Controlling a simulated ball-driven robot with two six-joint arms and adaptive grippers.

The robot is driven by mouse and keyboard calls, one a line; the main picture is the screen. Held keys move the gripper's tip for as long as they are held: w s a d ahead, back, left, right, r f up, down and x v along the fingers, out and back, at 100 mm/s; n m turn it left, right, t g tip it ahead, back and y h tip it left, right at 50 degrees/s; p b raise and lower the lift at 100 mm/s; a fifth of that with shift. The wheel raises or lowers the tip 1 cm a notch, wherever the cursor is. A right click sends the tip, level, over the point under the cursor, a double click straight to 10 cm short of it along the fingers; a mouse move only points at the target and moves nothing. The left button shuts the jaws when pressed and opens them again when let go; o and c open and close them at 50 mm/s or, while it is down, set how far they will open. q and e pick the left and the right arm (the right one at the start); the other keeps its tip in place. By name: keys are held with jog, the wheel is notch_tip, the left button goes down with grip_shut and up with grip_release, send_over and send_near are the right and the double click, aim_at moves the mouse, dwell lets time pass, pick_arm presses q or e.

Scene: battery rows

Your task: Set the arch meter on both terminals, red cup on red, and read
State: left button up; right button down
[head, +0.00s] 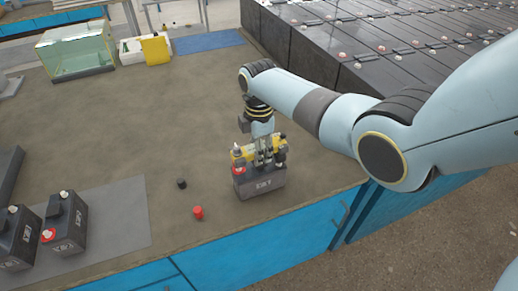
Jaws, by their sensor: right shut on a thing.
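A dark battery (262,188) with pale lettering stands upright near the bench's front edge. The yellow arch meter (240,153) is at its top, partly hidden by my gripper. My right gripper (264,158) points down and is shut on the meter. The meter's reading is too small to see. My left gripper is not in view.
A red cap (198,212) and a black cap (181,183) lie on the bench left of the battery. More batteries (65,222) stand on a grey mat (128,215) at the left. A glass tank (76,52) and black battery rows (385,45) are farther back. The middle bench is clear.

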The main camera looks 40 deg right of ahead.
jog(key=shift+r, duration=0.1)
jog(key=shift+f+b, duration=0.8)
jog(key=shift+f, duration=0.5)
jog(key=c, duration=0.8)
grip_release()
jog(key=shift+o, duration=0.2)
notch_tip(320, 180, up, 12)
jog(key=shift+r, duration=0.1)
